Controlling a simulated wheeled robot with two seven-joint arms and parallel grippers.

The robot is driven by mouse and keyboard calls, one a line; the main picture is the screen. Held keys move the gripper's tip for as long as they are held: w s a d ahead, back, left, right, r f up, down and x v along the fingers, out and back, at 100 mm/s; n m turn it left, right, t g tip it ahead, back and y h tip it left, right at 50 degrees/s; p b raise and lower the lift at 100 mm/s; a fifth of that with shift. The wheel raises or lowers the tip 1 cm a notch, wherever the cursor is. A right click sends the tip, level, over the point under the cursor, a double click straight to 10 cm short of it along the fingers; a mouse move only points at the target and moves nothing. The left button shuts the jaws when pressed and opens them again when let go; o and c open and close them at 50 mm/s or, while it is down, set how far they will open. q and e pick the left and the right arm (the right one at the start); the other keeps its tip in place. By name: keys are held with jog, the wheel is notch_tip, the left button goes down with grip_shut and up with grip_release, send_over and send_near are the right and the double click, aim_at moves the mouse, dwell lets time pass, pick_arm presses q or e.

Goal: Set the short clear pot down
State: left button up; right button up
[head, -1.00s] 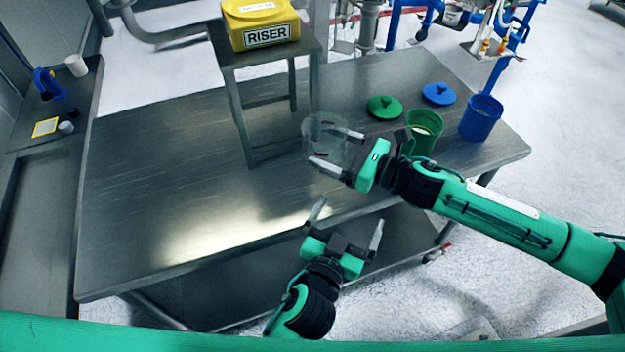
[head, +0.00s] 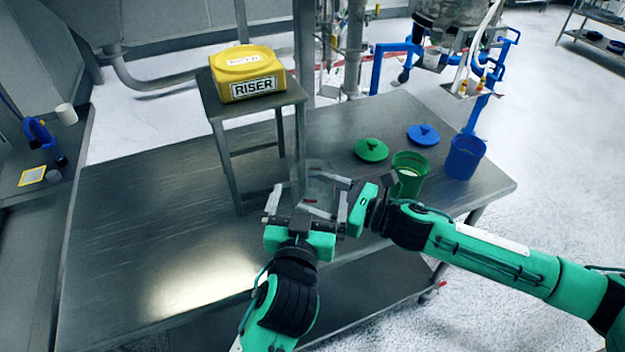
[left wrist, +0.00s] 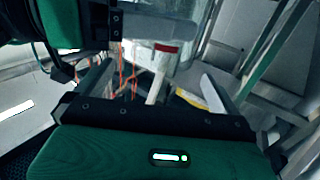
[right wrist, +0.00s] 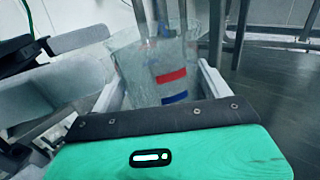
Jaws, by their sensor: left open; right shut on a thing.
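The short clear pot (head: 318,178) is see-through and stands roughly upright over the table, in front of the riser stand. My right gripper (head: 328,196) is shut on it from the right. The right wrist view shows the pot (right wrist: 160,70) between the fingers, with a red and a blue mark on its wall. My left gripper (head: 307,200) is open just in front of the pot, its fingers pointing toward it. The left wrist view shows the pot (left wrist: 148,50) close ahead. I cannot tell whether the pot's base touches the table or whether the left fingers touch it.
The steel table (head: 130,230) is clear on its left. A riser stand (head: 222,160) holds a yellow block (head: 246,72) behind the pot. A green pot (head: 409,172), blue pot (head: 464,157), green lid (head: 371,149) and blue lid (head: 423,134) are at the right.

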pick_arm(q)
jog(key=shift+w+d, duration=0.2)
jog(key=shift+w, duration=1.15)
jog(key=shift+w+d, duration=0.2)
jog(key=shift+w, duration=1.15)
jog(key=c, duration=0.9)
jog(key=shift+c, duration=0.7)
pick_arm(e)
jog(key=o, duration=1.1)
jog(key=shift+c, duration=0.2)
